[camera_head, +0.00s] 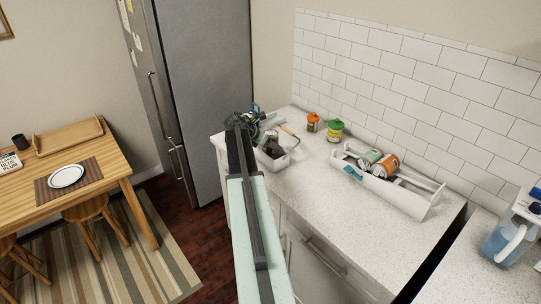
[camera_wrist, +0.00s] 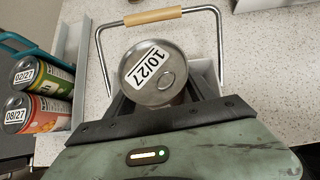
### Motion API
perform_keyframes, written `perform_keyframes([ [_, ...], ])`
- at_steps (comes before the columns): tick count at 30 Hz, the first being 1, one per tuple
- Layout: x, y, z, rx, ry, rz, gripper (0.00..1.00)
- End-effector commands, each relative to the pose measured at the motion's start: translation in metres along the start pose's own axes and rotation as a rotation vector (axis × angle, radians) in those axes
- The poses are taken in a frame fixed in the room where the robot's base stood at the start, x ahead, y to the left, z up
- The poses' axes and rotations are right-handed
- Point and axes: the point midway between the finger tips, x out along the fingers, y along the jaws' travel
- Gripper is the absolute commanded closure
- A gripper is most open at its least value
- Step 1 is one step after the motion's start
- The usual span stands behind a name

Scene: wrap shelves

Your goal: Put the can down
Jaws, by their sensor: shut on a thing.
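A metal can (camera_wrist: 150,75) with a white 10/27 label on its lid is between the dark fingers of my gripper (camera_wrist: 158,98), which is shut on it. A white caddy (camera_wrist: 207,70) with a wire handle and wooden grip (camera_wrist: 153,15) surrounds or lies below the can. I cannot tell whether the can touches its floor. In the head view my gripper (camera_head: 252,122) is at the caddy (camera_head: 285,160) on the far part of the counter, and the held can is not clearly visible there.
Two cans marked 02/27 (camera_wrist: 27,70) and 08/27 (camera_wrist: 18,112) are at the left in the wrist view. In the head view an orange can (camera_head: 313,122) and a green-lidded can (camera_head: 334,131) stand by the wall. A white tray (camera_head: 405,197) holds cans. The front counter (camera_head: 335,225) is clear.

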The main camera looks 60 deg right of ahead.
Motion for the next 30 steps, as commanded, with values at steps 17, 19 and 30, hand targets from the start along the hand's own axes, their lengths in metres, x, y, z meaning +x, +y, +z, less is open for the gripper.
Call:
perform_keyframes([
  [17,0.023,0.000,-0.024,0.000,0.001,0.000,0.15],
  [19,0.023,0.000,-0.024,0.000,0.001,0.000,0.15],
  [30,-0.013,-0.001,-0.019,-0.002,0.000,0.002,0.15],
])
